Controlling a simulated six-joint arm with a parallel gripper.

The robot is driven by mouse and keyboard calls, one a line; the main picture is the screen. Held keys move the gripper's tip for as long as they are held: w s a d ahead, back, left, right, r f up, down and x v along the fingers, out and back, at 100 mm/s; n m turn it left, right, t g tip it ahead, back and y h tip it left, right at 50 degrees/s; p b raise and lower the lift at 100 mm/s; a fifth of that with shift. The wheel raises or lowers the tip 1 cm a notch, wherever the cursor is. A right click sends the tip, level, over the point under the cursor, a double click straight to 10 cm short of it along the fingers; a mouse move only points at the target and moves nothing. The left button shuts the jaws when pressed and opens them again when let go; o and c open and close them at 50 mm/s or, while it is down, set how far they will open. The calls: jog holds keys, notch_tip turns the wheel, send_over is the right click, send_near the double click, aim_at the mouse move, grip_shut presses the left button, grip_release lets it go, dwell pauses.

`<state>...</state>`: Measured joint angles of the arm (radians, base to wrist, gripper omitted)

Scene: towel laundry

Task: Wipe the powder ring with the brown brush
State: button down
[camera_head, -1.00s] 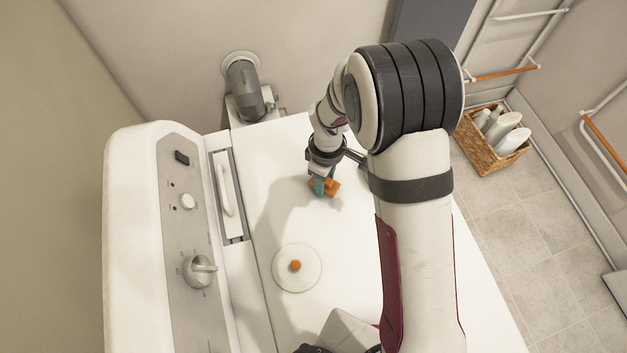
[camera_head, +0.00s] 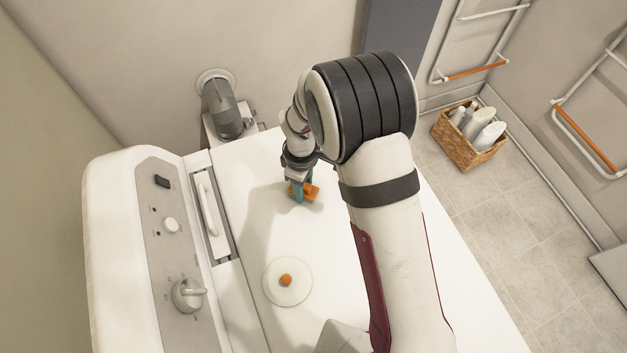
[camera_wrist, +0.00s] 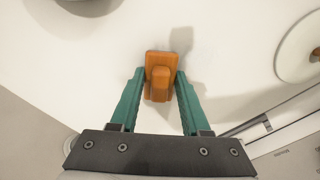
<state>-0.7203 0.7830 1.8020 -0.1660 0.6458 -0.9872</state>
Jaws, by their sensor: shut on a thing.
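My gripper (camera_head: 302,191) is low over the white machine top (camera_head: 262,222), with its teal fingers shut on the brown brush (camera_wrist: 160,58). The brush is an orange-brown block with a raised grip; the fingers hold the grip from both sides in the wrist view. It also shows at the fingertips in the head view (camera_head: 313,189). Whether its underside touches the surface is not clear. I cannot clearly make out a powder ring. A greyish rounded patch (camera_wrist: 88,4) is cut off at the wrist view's top left; I cannot tell what it is.
A round white disc with an orange knob (camera_head: 287,280) sits on the top below the gripper. The control panel (camera_head: 170,225) and a handled drawer (camera_head: 212,215) are left, a grey pipe (camera_head: 223,108) behind. A wicker basket (camera_head: 465,150) is on the floor right.

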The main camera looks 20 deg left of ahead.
aim_at(275, 204)
jog(key=shift+s+a, duration=2.45)
jog(key=shift+s+a+r, duration=0.1)
jog(key=shift+r, duration=0.05)
notch_tip(275, 204, up, 8)
jog(key=w+d+r+m, duration=0.4)
jog(key=w+d+r, duration=0.1)
jog(key=d, duration=0.3)
jog(key=w+d+r+m, duration=0.5)
jog(key=d+r, duration=0.1)
jog(key=d, duration=0.2)
jog(key=d+r+m, duration=0.4)
jog(key=d, duration=0.4)
jog(key=s+d+r+m, duration=0.1)
jog(key=d+r+m, duration=0.3)
jog(key=d, duration=0.4)
jog(key=shift+r+m, duration=0.3)
jog(key=shift+r, duration=0.2)
